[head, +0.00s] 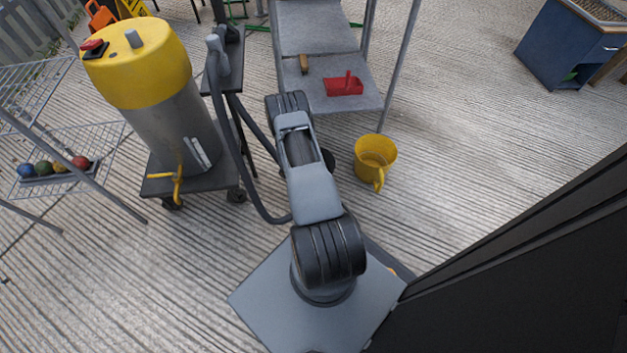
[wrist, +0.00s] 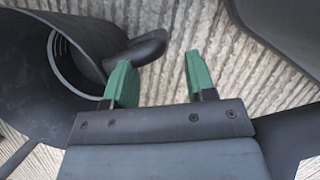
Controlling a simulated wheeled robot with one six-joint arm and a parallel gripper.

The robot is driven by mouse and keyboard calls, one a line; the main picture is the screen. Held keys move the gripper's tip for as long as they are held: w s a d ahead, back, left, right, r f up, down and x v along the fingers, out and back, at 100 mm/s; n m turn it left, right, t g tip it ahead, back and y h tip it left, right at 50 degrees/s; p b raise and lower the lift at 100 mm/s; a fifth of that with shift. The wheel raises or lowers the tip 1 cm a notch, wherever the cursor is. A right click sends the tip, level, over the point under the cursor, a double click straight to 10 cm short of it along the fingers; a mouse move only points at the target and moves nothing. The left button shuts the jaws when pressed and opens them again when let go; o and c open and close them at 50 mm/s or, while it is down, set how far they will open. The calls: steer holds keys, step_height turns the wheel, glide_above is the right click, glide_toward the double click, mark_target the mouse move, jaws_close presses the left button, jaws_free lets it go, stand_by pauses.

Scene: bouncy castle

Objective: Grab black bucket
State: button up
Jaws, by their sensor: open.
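The black bucket (wrist: 30,60) fills the left of the wrist view, its open mouth and ribbed inside showing. Its black handle (wrist: 145,48) sticks out to the right from the rim. My gripper (wrist: 160,78) is open, with two green fingers and only floor seen between them. The left finger overlaps the bucket's mouth beside the handle; I cannot tell whether it touches. The handle's end shows above the gap between the fingers. In the head view my arm hides the gripper and most of the bucket; a dark rounded edge (head: 329,160) shows beside the arm.
A yellow bucket (head: 375,158) stands on the floor to the right of my arm. A grey bench (head: 318,93) with a red dustpan (head: 344,85) is ahead. A yellow-topped vacuum (head: 150,85) on a cart stands left, its hose near my arm.

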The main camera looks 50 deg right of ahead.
steer(key=b+x, duration=0.2)
steer(key=x, duration=0.3)
steer(key=shift+w+b, duration=0.1)
steer(key=shift+b, duration=0.2)
steer(key=shift+c, duration=0.2)
jaws_close()
